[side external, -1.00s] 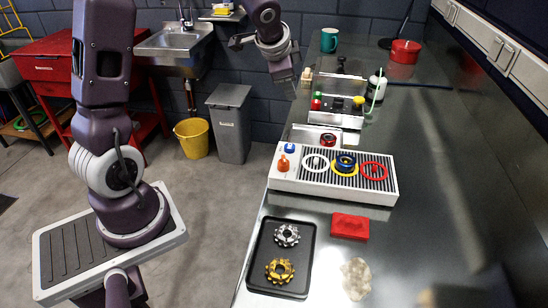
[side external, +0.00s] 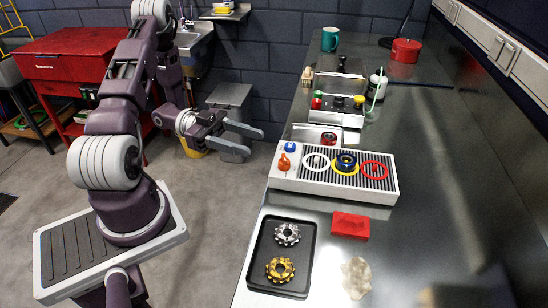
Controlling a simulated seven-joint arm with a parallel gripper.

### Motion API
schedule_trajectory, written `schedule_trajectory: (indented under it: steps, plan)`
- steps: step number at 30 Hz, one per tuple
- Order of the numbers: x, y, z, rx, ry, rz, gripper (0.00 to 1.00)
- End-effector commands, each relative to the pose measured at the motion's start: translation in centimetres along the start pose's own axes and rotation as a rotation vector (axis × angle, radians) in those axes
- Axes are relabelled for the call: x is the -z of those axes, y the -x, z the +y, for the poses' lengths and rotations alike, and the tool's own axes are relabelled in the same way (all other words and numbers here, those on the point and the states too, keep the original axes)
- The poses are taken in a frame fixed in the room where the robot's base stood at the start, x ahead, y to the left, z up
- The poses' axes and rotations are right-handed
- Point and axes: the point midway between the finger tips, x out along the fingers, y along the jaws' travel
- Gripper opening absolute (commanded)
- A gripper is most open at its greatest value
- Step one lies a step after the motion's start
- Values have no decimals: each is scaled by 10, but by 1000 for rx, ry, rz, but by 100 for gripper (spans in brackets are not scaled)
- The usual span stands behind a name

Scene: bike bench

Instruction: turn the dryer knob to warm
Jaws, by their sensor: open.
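The dryer appears to be the white box (side external: 335,187) with a dark slatted top on the bench. Its left end carries an orange knob (side external: 284,162) and a blue knob (side external: 290,147) behind it. Which one is the dryer knob, and any setting marks, are too small to tell. My gripper (side external: 254,142) is open and empty, its fingers pointing right. In the picture it is left of the knobs, apart from them.
White, blue-and-yellow and red rings (side external: 374,170) lie on the slats. A black tray (side external: 258,270) with silver and gold sprockets, a red block (side external: 350,226) and a beige cloth (side external: 356,278) are nearer. The bench's right side is mostly clear.

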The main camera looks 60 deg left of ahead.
Motion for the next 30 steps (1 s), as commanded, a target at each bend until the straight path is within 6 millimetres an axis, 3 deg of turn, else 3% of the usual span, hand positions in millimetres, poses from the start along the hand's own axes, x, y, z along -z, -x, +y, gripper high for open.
schedule_trajectory:
  steps: [1,4,15,24,25,30]
  plan:
    - [-13,0,0,0,2,2,46]
    - [-26,-3,1,0,-2,1,46]
    - [-27,-64,1,-2,-4,-1,46]
    - [-27,-71,0,1,-6,-2,46]
    - [-27,-71,0,1,-6,-2,44]
    - [-26,-71,0,0,-6,-2,11]
